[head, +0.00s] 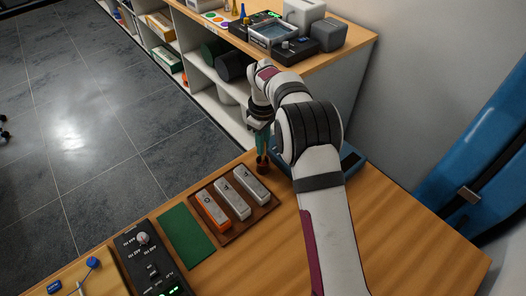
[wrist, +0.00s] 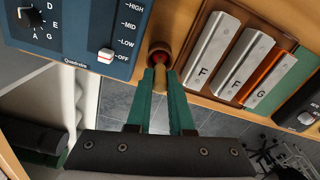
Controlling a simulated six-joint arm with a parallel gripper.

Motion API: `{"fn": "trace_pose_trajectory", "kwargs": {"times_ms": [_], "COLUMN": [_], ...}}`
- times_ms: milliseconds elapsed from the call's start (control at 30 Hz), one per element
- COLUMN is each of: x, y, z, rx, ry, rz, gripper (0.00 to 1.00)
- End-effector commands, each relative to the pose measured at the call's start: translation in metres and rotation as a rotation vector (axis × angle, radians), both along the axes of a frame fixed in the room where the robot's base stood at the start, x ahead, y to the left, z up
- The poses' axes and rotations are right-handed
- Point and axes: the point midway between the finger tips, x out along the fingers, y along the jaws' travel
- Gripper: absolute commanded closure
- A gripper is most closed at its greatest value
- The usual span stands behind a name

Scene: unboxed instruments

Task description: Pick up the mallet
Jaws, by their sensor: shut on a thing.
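The mallet shows only in part; its tan wooden piece (wrist: 172,83) sits between the green fingertips in the wrist view. My gripper (wrist: 163,82) is shut on it, pointing at a round red-brown cup (wrist: 160,47). The cup (head: 262,167) also shows in the head view, near the table's far edge, with my gripper (head: 262,150) right above it. Whether the mallet's lower end is still inside the cup cannot be told, as the fingers hide most of it.
A wooden tray (head: 232,236) with three metal tone bars is close beside the cup. A blue control box (wrist: 75,30) stands on its other side. A green mat (head: 186,236) and a black control box (head: 150,262) lie further left. A shelf unit (head: 225,85) stands beyond the table.

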Motion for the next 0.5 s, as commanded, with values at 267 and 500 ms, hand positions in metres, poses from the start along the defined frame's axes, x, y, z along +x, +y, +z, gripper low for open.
{"fn": "trace_pose_trajectory", "kwargs": {"times_ms": [267, 500], "x": [0.001, -0.013], "y": [0.000, -0.054], "z": [0.039, 0.074], "rx": [0.001, 0.000], "ry": [-0.005, -0.002], "rz": [0.000, -0.005], "gripper": [1.00, 1.00]}}
